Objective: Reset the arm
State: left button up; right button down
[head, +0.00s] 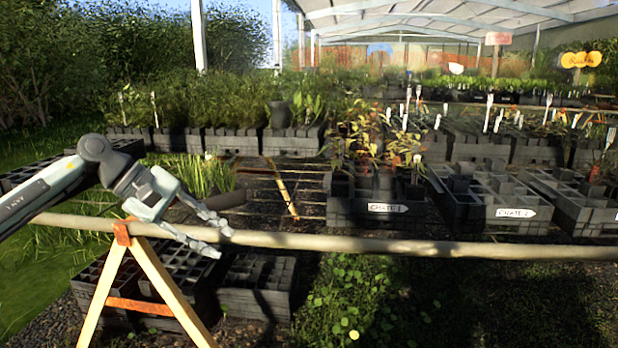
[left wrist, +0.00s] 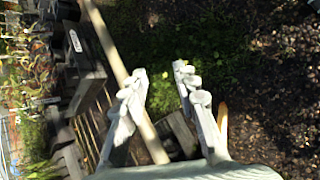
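My left gripper (head: 223,244) reaches in from the left, beside the long pale rail (head: 400,244) near its left end. In the left wrist view its two fingers (left wrist: 160,69) are spread apart with nothing between the tips. The rail (left wrist: 108,48) runs slantwise past the left finger in that view and is partly covered by it. I cannot tell whether a finger touches the rail. My right gripper is in neither view.
A wooden trestle (head: 150,280) stands under the rail. Black crates (head: 255,300) sit low behind it. Beyond the rail, a crate labelled CRATE 1 (head: 345,210) holds leafy plants, and CRATE 2 (head: 470,222) stands to its right.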

pick_arm(q)
jog(key=w+d+r+n+t+h, duration=0.25)
jog(key=d+n+t+h, duration=0.45)
jog(key=d+n, duration=0.6)
jog(key=w+a+f+n+t+y+p, duration=0.1)
jog(key=a+f+n+t+y, duration=0.4)
jog(key=n, duration=0.9)
jog(key=a+f+n+t+y, duration=0.4)
jog(key=a+f+n+y, duration=0.35)
jog(key=n, duration=0.65)
jog(key=s+a+f+n+g+y, duration=0.2)
jog(key=f+n, duration=0.2)
jog(key=f, duration=0.2)
jog(key=s+a+f+n+g+y, duration=0.2)
jog(key=s+a+f+n, duration=0.1)
jog(key=f+n, duration=0.15)
jog(key=s+a+f+n+g, duration=0.1)
jog(key=s+f+n+g, duration=0.4)
jog(key=s+f, duration=0.5)
jog(key=s+a+f+n+g, duration=0.1)
jog(key=s+f+n+g, duration=0.4)
jog(key=s+f, duration=0.5)
jog(key=s, duration=0.6)
jog(key=shift+s+a+f+g+y+p, duration=0.2)
jog(key=shift+s+a+g+y+p, duration=0.1)
jog(key=shift+s+a+g+y, duration=0.1)
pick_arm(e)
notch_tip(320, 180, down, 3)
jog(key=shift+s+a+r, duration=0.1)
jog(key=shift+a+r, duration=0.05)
